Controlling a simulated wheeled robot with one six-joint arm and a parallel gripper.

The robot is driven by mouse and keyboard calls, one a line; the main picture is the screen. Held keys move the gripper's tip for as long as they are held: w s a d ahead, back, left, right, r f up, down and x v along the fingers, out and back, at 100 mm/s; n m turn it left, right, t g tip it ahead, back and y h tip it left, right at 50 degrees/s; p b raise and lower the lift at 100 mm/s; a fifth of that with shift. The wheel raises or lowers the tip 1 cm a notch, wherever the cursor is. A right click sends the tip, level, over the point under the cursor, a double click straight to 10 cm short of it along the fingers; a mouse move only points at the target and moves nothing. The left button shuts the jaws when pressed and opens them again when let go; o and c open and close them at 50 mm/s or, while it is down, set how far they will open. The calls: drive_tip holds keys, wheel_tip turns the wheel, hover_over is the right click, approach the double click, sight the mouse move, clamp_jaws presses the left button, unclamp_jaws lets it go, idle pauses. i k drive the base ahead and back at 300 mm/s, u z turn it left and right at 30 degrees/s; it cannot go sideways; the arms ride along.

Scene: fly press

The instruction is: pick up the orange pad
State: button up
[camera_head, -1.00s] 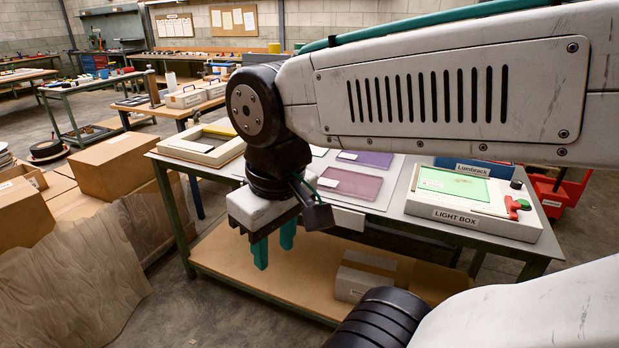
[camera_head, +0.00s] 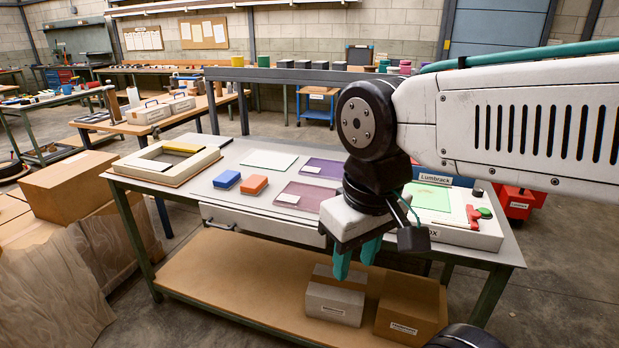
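The orange pad (camera_head: 254,186) is a small block lying flat on the grey table (camera_head: 233,156), left of centre in the head view. A blue pad (camera_head: 227,179) of similar size lies just left of it, a small gap between them. My gripper (camera_head: 356,258) has teal fingers pointing down. It hangs in front of the table's near edge, to the right of the orange pad and apart from it. The two fingers stand apart with a gap between them, and nothing shows between them.
A white frame (camera_head: 141,160) lies at the table's left. Purple sheets (camera_head: 307,195) and a pale sheet (camera_head: 268,160) lie near the pads. A light box (camera_head: 484,238) stands at the right. A drawer with a handle (camera_head: 264,228) and boxes (camera_head: 334,300) are below.

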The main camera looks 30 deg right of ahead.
sight(253, 186)
drive_tip(key=z, duration=0.25)
drive_tip(key=i, duration=1)
drive_tip(key=z, duration=0.05)
drive_tip(key=k, duration=0.5)
drive_tip(key=z, duration=1.8)
drive_tip(key=k, duration=0.6)
drive_tip(key=u, duration=0.8)
drive_tip(key=i, duration=0.95)
drive_tip(key=z, duration=0.05)
